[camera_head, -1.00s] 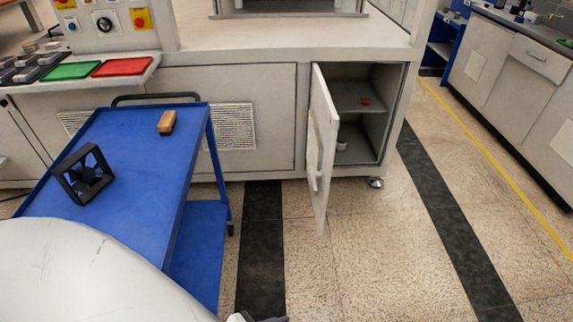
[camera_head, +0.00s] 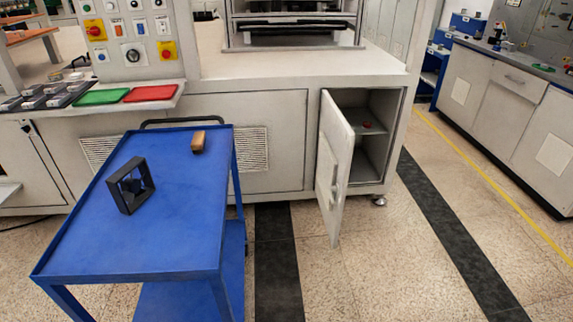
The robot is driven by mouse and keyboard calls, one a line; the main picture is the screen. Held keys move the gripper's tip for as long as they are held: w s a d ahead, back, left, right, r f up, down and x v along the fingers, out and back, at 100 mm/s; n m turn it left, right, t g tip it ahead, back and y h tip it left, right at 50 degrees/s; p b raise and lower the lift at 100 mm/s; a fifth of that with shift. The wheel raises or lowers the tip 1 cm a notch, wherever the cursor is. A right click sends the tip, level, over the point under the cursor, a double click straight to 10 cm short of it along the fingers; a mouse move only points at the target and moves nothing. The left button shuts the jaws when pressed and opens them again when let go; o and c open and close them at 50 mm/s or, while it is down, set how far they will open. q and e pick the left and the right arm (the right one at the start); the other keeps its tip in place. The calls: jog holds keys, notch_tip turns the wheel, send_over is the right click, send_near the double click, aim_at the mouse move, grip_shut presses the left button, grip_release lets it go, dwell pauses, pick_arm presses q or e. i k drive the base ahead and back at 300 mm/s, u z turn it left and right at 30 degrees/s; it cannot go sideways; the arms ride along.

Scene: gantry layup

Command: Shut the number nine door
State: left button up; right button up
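A white cabinet door (camera_head: 333,168) stands open at the lower right of the large pale machine. It is hinged at its left side and swings out toward me, with a handle on its face. No number is readable on it. The door hides part of the inside. Neither of my grippers is in view.
Grey cabinets (camera_head: 500,90) stand at far right.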

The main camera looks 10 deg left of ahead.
aim_at(335, 138)
jog(key=u, duration=0.55)
jog(key=i, duration=0.8)
jog(key=u, duration=0.55)
